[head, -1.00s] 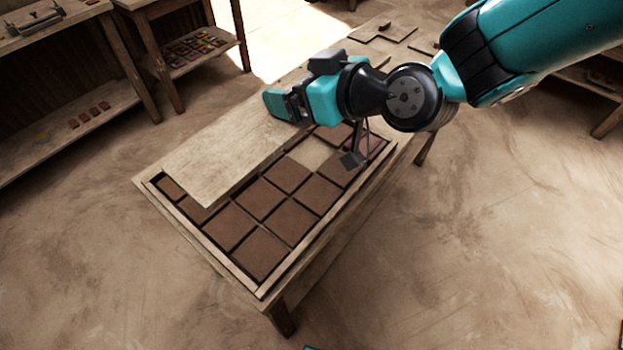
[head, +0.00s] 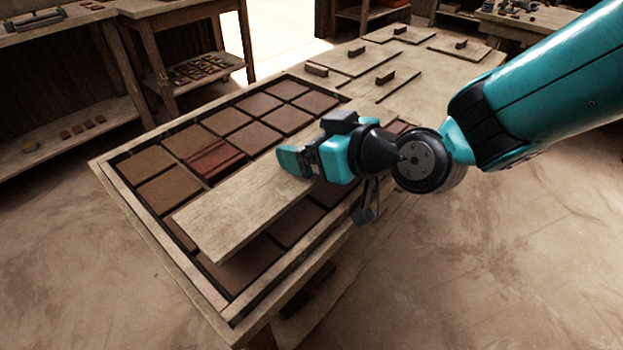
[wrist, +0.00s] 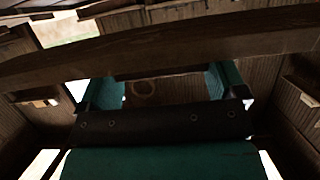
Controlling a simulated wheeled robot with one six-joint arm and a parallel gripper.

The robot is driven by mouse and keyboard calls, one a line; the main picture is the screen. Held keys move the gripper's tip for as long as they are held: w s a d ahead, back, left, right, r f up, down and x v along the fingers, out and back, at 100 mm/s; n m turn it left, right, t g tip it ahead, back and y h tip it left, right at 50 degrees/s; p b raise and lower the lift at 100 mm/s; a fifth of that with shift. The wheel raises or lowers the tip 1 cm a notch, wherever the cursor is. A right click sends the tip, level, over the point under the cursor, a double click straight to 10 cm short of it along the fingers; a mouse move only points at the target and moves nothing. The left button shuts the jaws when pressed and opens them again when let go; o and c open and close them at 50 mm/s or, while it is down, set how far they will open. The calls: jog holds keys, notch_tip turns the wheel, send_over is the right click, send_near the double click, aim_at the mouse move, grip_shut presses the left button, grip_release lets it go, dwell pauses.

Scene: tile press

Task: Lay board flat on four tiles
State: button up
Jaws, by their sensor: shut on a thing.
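A long pale wooden board (head: 238,212) is held over the front part of a wooden frame of brown square tiles (head: 148,162). My gripper (head: 300,163) is shut on the board near its far right end. I cannot tell whether the board touches the tiles below it; it covers several of them. One redder, ridged tile (head: 214,160) lies beside the board's left edge, uncovered. In the wrist view, the teal fingers (wrist: 165,88) show with a wooden strip across in front of them; the board's contact with the tiles is not clear there.
The tile frame's pale rim (head: 127,208) sits on a wooden table. Several thin boards with block handles (head: 385,77) lie at the table's far end. Shelves with small tiles (head: 195,68) stand at the left. Open floor (head: 480,250) is at the right.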

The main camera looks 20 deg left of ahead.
jog(key=shift+f+b, duration=2.1)
jog(key=shift+f, duration=1.25)
jog(key=shift+f+b, duration=0.55)
jog(key=shift+b, duration=0.1)
jog(key=shift+f+b, duration=0.25)
jog(key=shift+b, duration=0.45)
jog(key=o, duration=1)
jog(key=shift+o, duration=0.2)
